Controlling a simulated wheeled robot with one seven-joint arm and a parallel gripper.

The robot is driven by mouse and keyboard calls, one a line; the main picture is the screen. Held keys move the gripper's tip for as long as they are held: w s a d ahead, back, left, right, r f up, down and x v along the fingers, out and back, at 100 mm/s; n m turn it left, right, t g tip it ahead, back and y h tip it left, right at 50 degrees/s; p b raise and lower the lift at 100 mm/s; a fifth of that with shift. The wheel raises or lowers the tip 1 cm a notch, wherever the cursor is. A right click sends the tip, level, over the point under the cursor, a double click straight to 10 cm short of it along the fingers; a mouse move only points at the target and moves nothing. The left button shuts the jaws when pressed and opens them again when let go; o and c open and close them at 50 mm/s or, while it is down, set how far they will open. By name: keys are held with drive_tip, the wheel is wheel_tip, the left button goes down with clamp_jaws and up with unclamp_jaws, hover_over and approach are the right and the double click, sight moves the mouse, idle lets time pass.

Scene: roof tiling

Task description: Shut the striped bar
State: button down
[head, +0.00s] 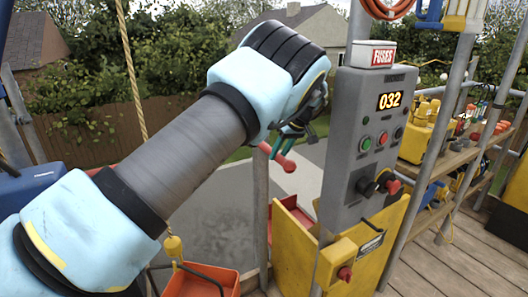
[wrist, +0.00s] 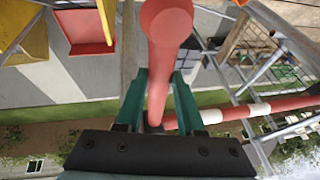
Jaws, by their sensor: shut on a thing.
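The striped bar (wrist: 262,108), red with white bands, runs off to the right in the wrist view. A red handle with a rounded end (wrist: 165,40) stands between the green fingers of my gripper (wrist: 160,95), which is shut on it. The handle's lower end seems to meet the bar, but the fingers partly hide the joint. In the head view my gripper (head: 287,143) is left of the grey control box, and the handle's red end (head: 285,160) shows below it. The rest of the bar is hidden there by my arm.
The grey control box (head: 348,190) with a 032 display stands close right of my gripper, above a yellow panel (head: 293,245). A rope (head: 135,75) hangs at the left. An orange tray (head: 200,282) is low down. Shelves with tools (head: 455,145) are at the right.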

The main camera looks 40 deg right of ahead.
drive_tip(key=shift+d, duration=0.2)
idle(0.4)
drive_tip(key=c, duration=0.5)
unclamp_jaws()
wheel_tip(320, 180, up, 10)
drive_tip(key=b, duration=0.3)
drive_tip(key=shift+b, duration=0.3)
